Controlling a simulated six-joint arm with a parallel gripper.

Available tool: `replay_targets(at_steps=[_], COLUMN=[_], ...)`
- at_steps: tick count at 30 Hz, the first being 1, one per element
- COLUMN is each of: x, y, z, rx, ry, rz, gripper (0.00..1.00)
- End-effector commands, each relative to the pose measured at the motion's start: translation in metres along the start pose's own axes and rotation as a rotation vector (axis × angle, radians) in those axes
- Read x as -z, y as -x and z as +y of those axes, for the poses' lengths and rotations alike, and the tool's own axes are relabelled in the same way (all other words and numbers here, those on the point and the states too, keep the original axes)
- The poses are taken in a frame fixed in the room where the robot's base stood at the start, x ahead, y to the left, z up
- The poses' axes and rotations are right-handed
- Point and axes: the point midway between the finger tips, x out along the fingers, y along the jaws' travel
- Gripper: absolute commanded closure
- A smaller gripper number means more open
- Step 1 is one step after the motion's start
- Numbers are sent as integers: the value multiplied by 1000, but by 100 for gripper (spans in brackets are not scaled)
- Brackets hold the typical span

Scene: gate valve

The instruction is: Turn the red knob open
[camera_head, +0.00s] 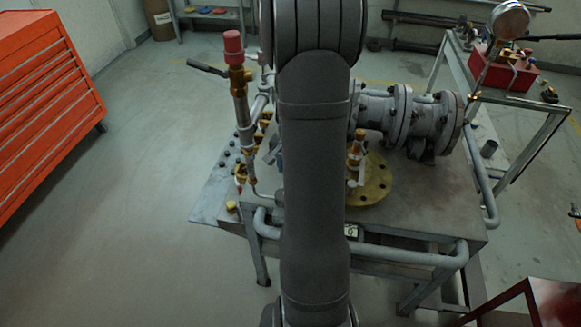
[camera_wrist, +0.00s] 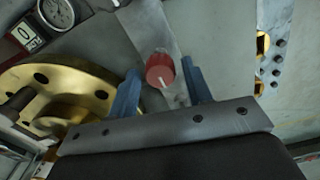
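The red knob (camera_wrist: 160,69) shows in the wrist view, a small round red cap with a white pointer line, in front of a grey metal bar (camera_wrist: 150,30). My gripper (camera_wrist: 160,70) has two blue fingers, spread apart and empty. The knob appears between the fingertips, with a gap on both sides. I cannot tell how deep it sits between them. In the head view my arm covers the middle, and the knob and most of the gripper are hidden behind it.
A brass flange (camera_head: 370,182) and a grey flanged pipe (camera_head: 400,115) sit on the metal table (camera_head: 430,215). A red-topped upright fitting (camera_head: 234,48) stands left of my arm. A gauge (camera_wrist: 57,13) shows in the wrist view. A red tool cabinet (camera_head: 45,110) stands at left.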

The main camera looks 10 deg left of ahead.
Motion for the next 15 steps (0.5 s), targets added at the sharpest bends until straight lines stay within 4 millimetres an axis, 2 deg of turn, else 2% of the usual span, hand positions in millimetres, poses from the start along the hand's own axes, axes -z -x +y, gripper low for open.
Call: replay_targets(at_steps=[1,5,15], x=[0,0,0], y=[0,0,0], z=[0,0,0], rx=[0,0,0], ry=[0,0,39], rz=[0,0,0], gripper=[65,91,92])
